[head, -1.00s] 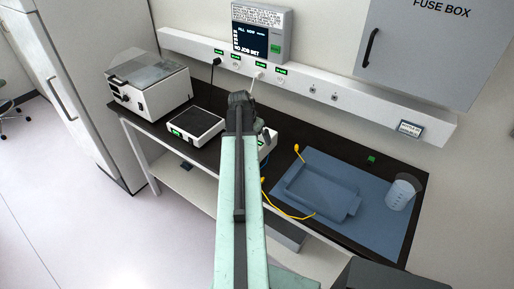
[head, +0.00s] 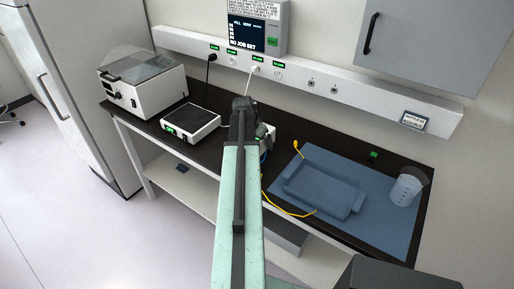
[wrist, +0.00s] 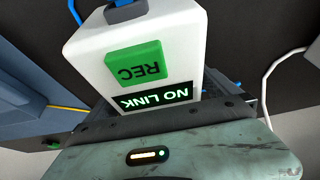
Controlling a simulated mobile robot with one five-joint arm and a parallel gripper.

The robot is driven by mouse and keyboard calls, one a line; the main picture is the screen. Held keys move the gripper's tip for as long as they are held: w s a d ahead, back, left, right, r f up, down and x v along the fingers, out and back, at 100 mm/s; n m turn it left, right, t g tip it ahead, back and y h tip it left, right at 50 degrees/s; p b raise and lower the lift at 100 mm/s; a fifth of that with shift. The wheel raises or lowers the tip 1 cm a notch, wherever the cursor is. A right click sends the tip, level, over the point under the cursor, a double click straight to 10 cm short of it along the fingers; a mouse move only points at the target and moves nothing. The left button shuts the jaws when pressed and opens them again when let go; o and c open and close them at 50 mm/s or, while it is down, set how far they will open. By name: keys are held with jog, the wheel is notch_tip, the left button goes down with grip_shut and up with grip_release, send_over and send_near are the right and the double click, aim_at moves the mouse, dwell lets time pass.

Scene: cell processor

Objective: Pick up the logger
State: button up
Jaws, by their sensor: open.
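The logger is a white box (wrist: 150,45) with a green REC button and a dark NO LINK display, both upside down in the wrist view. It fills the upper middle of that view, close in front of my gripper. In the head view only a small white part of the logger (head: 265,131) shows, just right of my arm. My gripper (head: 242,104) is at the bench, right at the logger, and hides most of it. The jaws are open. Whether they touch the logger cannot be told.
A white scale-like device (head: 190,120) and a lidded white machine (head: 145,85) stand to the left. A blue tray (head: 325,185) on a blue mat, a yellow cable (head: 290,210) and a clear beaker (head: 405,190) are to the right. A wall rail (head: 310,75) runs behind.

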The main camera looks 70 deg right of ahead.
jog(key=shift+r, duration=0.15)
jog(key=c, duration=1.8)
jog(key=shift+o, duration=0.2)
notch_tip(320, 180, up, 10)
jog(key=p, duration=1)
jog(key=shift+r, duration=0.15)
jog(key=o, duration=1.1)
jog(key=c, duration=1.5)
jog(key=shift+o, duration=0.2)
jog(key=shift+f+b, duration=0.5)
jog(key=shift+f, duration=0.2)
jog(key=shift+r, duration=0.1)
